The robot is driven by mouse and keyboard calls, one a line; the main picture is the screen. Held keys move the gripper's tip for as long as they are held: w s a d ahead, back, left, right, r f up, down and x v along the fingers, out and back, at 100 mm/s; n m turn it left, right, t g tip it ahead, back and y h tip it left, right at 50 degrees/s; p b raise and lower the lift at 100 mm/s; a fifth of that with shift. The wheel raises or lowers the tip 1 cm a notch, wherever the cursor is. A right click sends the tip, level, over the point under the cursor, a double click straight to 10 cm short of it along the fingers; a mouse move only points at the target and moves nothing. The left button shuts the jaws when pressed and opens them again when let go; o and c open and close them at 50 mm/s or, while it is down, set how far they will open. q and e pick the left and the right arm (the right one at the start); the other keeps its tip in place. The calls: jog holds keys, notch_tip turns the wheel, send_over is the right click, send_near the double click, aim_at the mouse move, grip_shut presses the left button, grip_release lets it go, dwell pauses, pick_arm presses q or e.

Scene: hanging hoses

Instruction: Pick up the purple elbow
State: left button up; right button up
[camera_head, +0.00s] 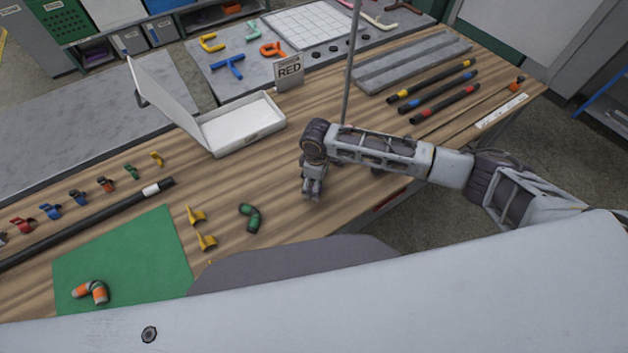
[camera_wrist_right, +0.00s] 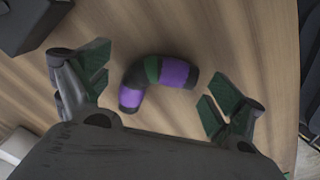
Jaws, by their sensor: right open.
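The purple elbow (camera_wrist_right: 176,74) lies on the wooden table in the right wrist view. It is a curved pipe piece with purple ends, black sections and a green band near the bend. My right gripper (camera_wrist_right: 158,88) is open, with one green-padded finger on either side of the elbow and clear space between each finger and it. In the head view my right gripper (camera_head: 313,188) points down over the middle of the table. I cannot make out the purple elbow in the head view. My left gripper is not in view.
A green-and-black elbow (camera_head: 250,217) and yellow pieces (camera_head: 205,242) lie left of my right gripper. An orange elbow (camera_head: 92,292) rests on a green mat (camera_head: 130,250). A white open box (camera_head: 240,135), a RED sign (camera_head: 289,72) and a vertical pole (camera_head: 350,60) stand behind.

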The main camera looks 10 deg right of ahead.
jog(key=shift+f, duration=0.45)
jog(key=c, duration=1)
jog(key=shift+r, duration=0.1)
notch_tip(320, 180, up, 10)
jog(key=shift+f+b, duration=0.1)
jog(key=shift+b, duration=0.2)
jog(key=shift+w, duration=0.1)
dwell(0.4)
